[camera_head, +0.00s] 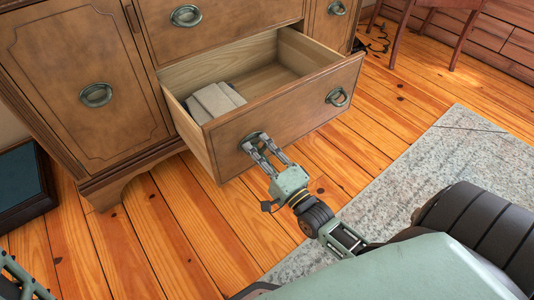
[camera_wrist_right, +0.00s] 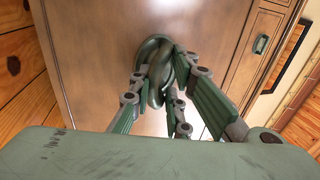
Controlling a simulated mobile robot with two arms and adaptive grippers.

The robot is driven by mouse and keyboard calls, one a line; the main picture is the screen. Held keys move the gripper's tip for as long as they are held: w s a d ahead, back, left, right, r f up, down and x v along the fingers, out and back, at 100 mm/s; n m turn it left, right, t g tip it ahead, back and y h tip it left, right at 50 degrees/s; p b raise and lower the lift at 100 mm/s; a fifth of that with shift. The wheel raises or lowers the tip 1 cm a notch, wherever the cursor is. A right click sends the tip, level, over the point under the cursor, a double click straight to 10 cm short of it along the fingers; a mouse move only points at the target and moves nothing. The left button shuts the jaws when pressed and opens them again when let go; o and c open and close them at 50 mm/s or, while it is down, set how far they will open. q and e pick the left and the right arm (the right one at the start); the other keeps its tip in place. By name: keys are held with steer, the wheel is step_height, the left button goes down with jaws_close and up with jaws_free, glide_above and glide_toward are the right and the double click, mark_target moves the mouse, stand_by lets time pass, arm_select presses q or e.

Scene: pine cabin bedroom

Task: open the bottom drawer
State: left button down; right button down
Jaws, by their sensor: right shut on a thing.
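The bottom drawer (camera_head: 285,108) of a brown wooden dresser is pulled well out, with its pale wood inside showing. Folded beige cloth (camera_head: 214,101) lies inside toward the left. My right gripper (camera_head: 257,142) is at the left ring handle on the drawer front. In the right wrist view my right gripper (camera_wrist_right: 158,82) is shut on that ring handle (camera_wrist_right: 153,50), with fingers on both sides of it. The right ring handle (camera_head: 337,97) on the same drawer is free. At the lower left, a small part of my left arm shows; its gripper's fingertips are not clearly seen.
The dresser's left door (camera_head: 82,80) and the drawer above (camera_head: 215,22) are closed. A dark framed object (camera_head: 27,184) lies on the plank floor at left. A grey rug (camera_head: 440,165) covers the floor at right. A wooden chair (camera_head: 432,12) stands at the back right.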

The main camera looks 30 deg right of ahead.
steer(key=shift+w+f, duration=0.35)
steer(key=shift+f, duration=0.1)
steer(key=c, duration=1.8)
jaws_free()
steer(key=shift+r, duration=0.15)
steer(key=v, duration=1.2)
steer(key=shift+r, duration=0.1)
